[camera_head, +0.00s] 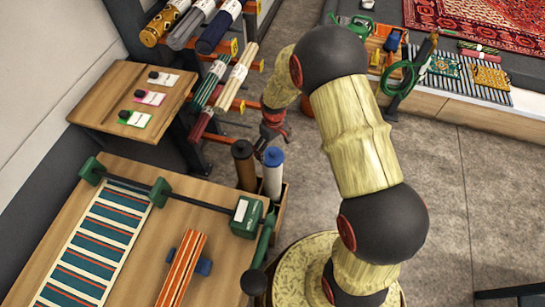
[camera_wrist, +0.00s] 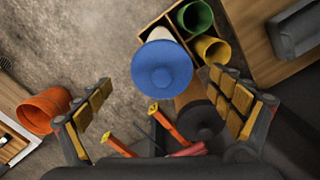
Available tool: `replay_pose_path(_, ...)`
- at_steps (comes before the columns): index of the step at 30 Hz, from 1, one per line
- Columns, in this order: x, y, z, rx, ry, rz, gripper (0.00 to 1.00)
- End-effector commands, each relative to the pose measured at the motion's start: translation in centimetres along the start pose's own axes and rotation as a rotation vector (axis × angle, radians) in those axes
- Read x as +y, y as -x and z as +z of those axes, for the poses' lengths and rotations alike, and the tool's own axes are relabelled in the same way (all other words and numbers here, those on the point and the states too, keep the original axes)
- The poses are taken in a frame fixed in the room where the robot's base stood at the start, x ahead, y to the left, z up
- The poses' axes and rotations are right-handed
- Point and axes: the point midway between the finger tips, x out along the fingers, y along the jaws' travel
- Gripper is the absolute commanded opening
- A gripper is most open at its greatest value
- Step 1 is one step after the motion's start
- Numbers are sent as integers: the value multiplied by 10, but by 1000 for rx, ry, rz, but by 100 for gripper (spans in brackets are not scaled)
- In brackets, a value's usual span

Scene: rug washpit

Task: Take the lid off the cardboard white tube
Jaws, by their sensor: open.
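The white cardboard tube (camera_head: 273,183) stands upright in a box beside the wooden table, with its round blue lid (camera_head: 273,156) on top. In the wrist view the blue lid (camera_wrist: 162,70) is seen from above, with a little of the white tube (camera_wrist: 158,34) behind it. My gripper (camera_wrist: 160,106) is open and empty. Its two padded fingers are spread wide, and the lid appears beyond them, between their lines and apart from both.
A brown tube (camera_head: 244,170) with a dark cap stands close left of the white tube. The divided box also holds a green tube (camera_wrist: 196,17) and a yellow tube (camera_wrist: 212,50). An orange bucket (camera_wrist: 44,110) is at left. Orange rack pegs (camera_wrist: 166,125) lie near the fingers.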

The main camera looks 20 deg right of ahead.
Motion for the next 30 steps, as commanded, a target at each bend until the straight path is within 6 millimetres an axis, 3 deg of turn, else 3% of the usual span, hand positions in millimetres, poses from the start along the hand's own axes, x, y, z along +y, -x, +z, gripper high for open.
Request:
replay_pose_path(1, -2, -13, 1, -3, 1, -1, 93)
replay_pose_path(6, -3, -33, 0, -1, 0, 0, 93)
replay_pose_path(14, -3, -34, 0, 0, 0, 0, 92)
replay_pose_path(30, -3, -34, 0, 0, 0, 0, 62)
